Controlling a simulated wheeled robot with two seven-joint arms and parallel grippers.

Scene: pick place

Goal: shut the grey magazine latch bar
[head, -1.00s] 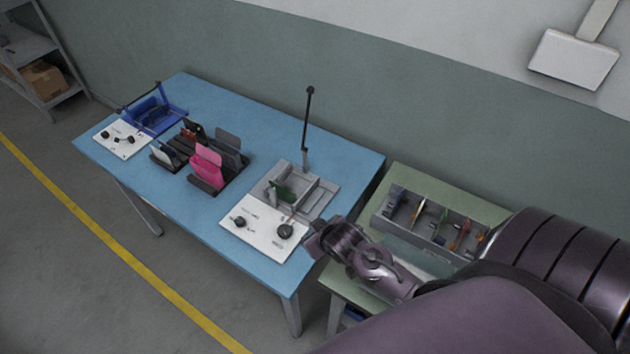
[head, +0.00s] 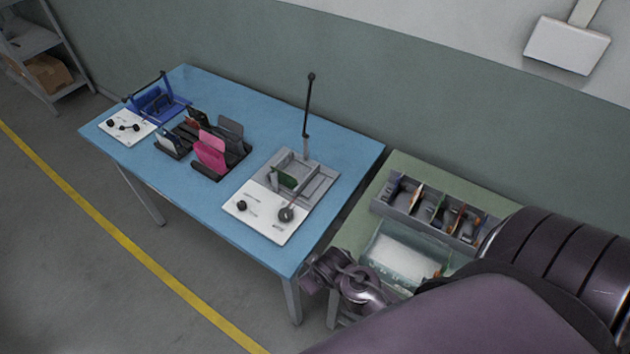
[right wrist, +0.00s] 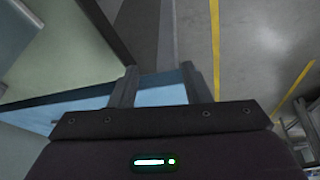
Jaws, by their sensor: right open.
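The grey magazine (head: 321,186) sits at the right end of the blue table, with a green card (head: 284,180) in it. Its latch bar (head: 308,106) is dark, with a knob on top, and stands upright from the back of the magazine, so it is open. My right gripper (head: 309,272) is by the table's front right corner, in front of the magazine and well apart from the bar. In the right wrist view its two fingers (right wrist: 160,72) are spread, with nothing between them. My left gripper is not in view.
A white panel with dark knobs (head: 262,216) lies before the magazine. A rack (head: 207,172) with a pink card and a blue magazine (head: 170,105) stand to the left. The green side table (head: 405,168) holds a compartment box (head: 400,208) and a clear tray (head: 400,256).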

